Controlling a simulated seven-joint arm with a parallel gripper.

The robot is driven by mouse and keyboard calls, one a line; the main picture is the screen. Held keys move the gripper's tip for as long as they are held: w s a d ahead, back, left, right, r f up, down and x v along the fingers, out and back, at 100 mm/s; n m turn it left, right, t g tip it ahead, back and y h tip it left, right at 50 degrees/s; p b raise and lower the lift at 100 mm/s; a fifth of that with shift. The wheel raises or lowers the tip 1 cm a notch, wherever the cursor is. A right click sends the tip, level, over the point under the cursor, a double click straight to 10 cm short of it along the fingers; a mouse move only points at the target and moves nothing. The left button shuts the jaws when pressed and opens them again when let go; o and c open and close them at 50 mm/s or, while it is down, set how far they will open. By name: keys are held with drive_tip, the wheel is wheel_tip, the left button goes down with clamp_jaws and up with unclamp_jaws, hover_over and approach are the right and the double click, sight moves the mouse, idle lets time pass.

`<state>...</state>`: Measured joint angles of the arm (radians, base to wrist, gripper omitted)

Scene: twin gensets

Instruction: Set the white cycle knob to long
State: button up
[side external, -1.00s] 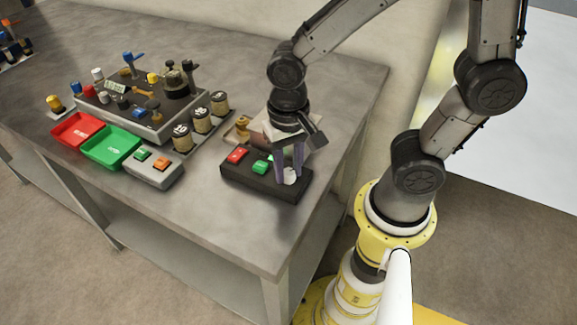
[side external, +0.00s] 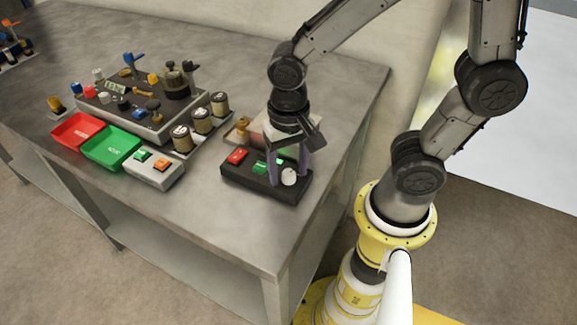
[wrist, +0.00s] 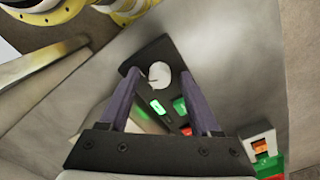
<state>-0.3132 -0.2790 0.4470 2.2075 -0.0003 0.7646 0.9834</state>
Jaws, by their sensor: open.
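The white cycle knob (side external: 289,177) is round and sits at the right end of a black control box (side external: 233,177). In the wrist view the knob (wrist: 160,74) shows between my fingertips, with a small dark mark at its left edge. My gripper (side external: 287,168) points down over this end of the box, with its purple fingers apart and nothing held. In the side view the fingers are just behind the knob, one toward each side. I cannot tell whether either finger touches it. The knob's setting labels are not readable.
A grey two-button box (side external: 153,172), a green tray (side external: 110,148), a red tray (side external: 78,130) and several labelled cans stand to the left. The table front is clear.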

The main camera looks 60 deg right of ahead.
sight(289, 172)
wheel_tip(289, 172, up, 14)
idle(0.6)
drive_tip(key=shift+f, duration=0.1)
drive_tip(key=s+d+f+n+t, duration=0.1)
drive_tip(key=s+d+n+t, duration=0.4)
drive_tip(key=d+n, duration=0.2)
drive_tip(key=shift+s+n+t, duration=0.25)
drive_tip(key=shift+n+t, duration=0.05)
drive_tip(key=shift+c, duration=0.3)
idle(1.1)
